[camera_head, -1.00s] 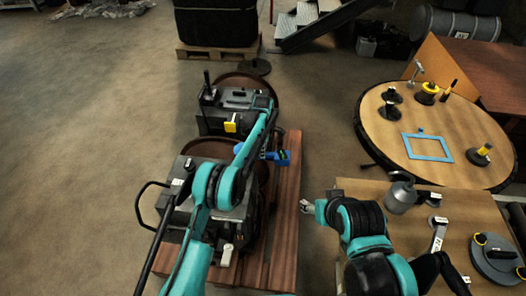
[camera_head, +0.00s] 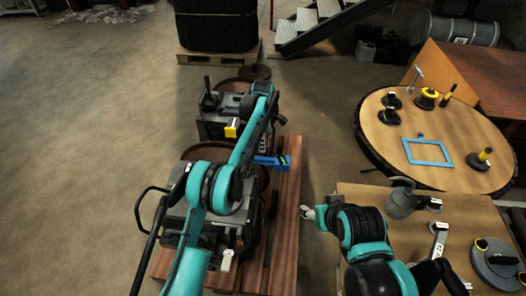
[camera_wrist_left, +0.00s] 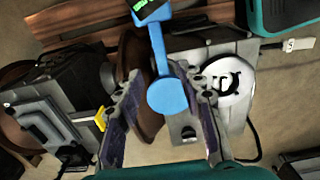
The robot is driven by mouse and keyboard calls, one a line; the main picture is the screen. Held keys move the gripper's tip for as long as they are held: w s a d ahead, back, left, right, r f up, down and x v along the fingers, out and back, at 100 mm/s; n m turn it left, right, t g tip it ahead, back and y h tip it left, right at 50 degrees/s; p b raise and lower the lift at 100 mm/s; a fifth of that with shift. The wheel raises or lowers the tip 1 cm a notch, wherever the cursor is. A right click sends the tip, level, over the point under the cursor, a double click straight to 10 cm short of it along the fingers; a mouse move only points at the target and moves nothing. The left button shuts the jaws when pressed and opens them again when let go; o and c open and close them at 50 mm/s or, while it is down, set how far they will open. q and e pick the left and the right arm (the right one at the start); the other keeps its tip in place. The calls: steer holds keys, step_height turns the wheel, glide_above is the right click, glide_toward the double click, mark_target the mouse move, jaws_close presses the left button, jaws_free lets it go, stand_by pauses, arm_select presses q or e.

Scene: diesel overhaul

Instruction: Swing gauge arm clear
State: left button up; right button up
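The blue gauge arm (camera_head: 266,160) with its dark, green-lit display (camera_head: 284,161) lies above the wooden boards beside the engine. In the left wrist view the gauge arm (camera_wrist_left: 159,50) runs from the display at the top down to a round blue end (camera_wrist_left: 167,97). My left gripper (camera_wrist_left: 165,125) is open, a finger on each side of that round end, with gaps visible. In the head view my left gripper (camera_head: 264,145) is partly hidden by its dark links. My right gripper (camera_head: 306,212) is small, over the floor at the bench edge; its opening is unclear.
Grey machine blocks (camera_head: 215,225) with black handles stand on the boards (camera_head: 287,215). A yellow part (camera_head: 231,128) sits on the far block. At right are a round table (camera_head: 440,125) with tools and a blue frame, and a bench (camera_head: 350,187). Open floor lies left.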

arm_select(q)
steer(key=shift+r, duration=1.65)
steer(key=s+a+r+m+t, duration=0.2)
steer(key=s+a+r+m, duration=0.2)
steer(key=s+a+r, duration=0.4)
steer(key=s+a+r+m+t, duration=0.1)
steer(key=s+a+r+m, duration=0.2)
steer(key=s+a+r, duration=0.55)
steer(key=s+a+r+m+t, duration=0.25)
steer(key=s+m, duration=0.25)
steer(key=s, duration=0.6)
steer(key=s+a+f+m+t, duration=0.1)
steer(key=s+a+f+m, duration=0.1)
steer(key=s+f, duration=0.2)
steer(key=s+a+f+m, duration=0.1)
steer(key=s+a+f, duration=0.1)
steer(key=s, duration=0.6)
steer(key=shift+a+f+m+t, duration=0.15)
steer(key=shift+f+m+t, duration=0.25)
steer(key=shift+f, duration=0.45)
